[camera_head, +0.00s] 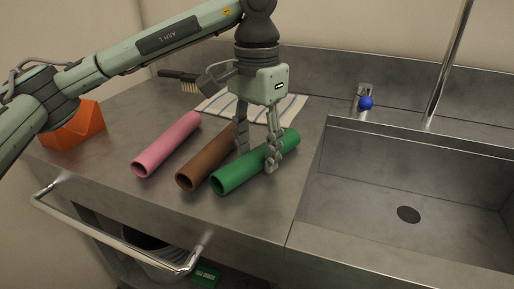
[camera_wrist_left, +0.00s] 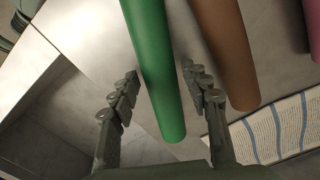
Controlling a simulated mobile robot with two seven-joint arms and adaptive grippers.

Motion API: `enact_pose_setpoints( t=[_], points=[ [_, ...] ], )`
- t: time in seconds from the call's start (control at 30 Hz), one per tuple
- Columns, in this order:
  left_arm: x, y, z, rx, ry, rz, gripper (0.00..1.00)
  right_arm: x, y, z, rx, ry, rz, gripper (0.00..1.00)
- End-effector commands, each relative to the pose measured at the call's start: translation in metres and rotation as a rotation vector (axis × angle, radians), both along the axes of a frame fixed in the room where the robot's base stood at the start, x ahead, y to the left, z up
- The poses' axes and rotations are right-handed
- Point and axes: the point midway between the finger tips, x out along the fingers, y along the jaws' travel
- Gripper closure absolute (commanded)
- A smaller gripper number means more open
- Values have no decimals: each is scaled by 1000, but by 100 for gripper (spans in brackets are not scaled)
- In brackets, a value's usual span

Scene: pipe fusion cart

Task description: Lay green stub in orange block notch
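The green stub (camera_head: 236,172) is a tube lying on the steel counter, rightmost of three tubes. My left gripper (camera_head: 257,160) is over it, pointing down. In the left wrist view the green stub (camera_wrist_left: 156,60) runs between the two open fingers of my left gripper (camera_wrist_left: 163,92), with a gap visible on both sides. The orange block (camera_head: 76,127) stands at the left end of the counter, partly hidden behind my left arm; a V-shaped notch shows in its top. My right gripper is in neither view.
A brown tube (camera_head: 205,162) lies close left of the green stub, and a pink tube (camera_head: 166,146) farther left. A striped cloth (camera_head: 292,106) and a brush (camera_head: 184,80) lie behind. A sink (camera_head: 405,180) is at right. Counter between pink tube and orange block is clear.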

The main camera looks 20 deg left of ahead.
Motion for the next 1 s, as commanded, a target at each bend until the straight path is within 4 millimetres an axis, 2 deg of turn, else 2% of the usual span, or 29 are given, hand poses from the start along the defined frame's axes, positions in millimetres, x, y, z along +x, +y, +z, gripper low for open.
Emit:
enact_pose_setpoints(
  t=[0.4,0.47,0.77,0.9,1.0],
  points=[
    [0,0,4,0,0,0,46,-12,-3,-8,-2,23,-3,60],
    [1,0,10,-1,-3,0,46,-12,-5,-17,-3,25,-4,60],
    [1,0,77,1,-6,0,46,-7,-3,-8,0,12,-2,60],
    [0,0,103,1,-5,0,46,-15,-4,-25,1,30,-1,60],
    [0,0,114,1,-3,0,46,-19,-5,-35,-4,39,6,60]
  ],
)
